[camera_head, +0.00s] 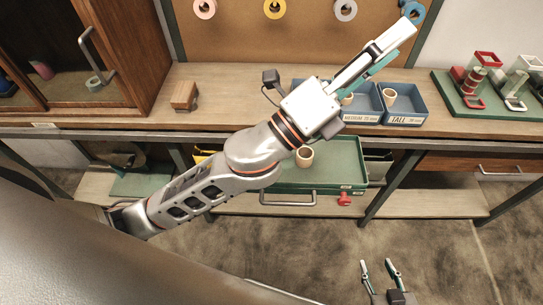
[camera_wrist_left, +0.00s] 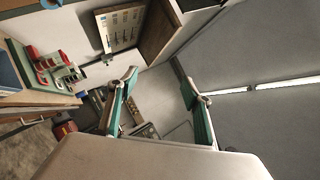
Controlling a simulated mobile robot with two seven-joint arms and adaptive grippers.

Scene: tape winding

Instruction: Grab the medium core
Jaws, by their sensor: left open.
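The bin labelled MEDIUM (camera_head: 368,115) stands on the bench, partly behind my left gripper. A pale tan core (camera_head: 347,99) shows in it, partly hidden by the gripper. The TALL bin (camera_head: 404,117) beside it holds another tan core (camera_head: 389,97). My left gripper (camera_head: 385,52) is above the bins, pointing up and right toward the board, apart from the cores. In the left wrist view, its teal-padded fingers (camera_wrist_left: 160,85) are spread and empty. My right gripper (camera_head: 380,266) is low at the front, over the floor, with its fingers apart and empty.
A green drawer (camera_head: 331,180) sits open below the bench, with a tan core (camera_head: 304,157) in it. Tape rolls hang on the board (camera_head: 310,40). A green fixture (camera_head: 452,96) stands at right, a wooden block (camera_head: 184,96) at left. The bench between block and bins is mostly clear.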

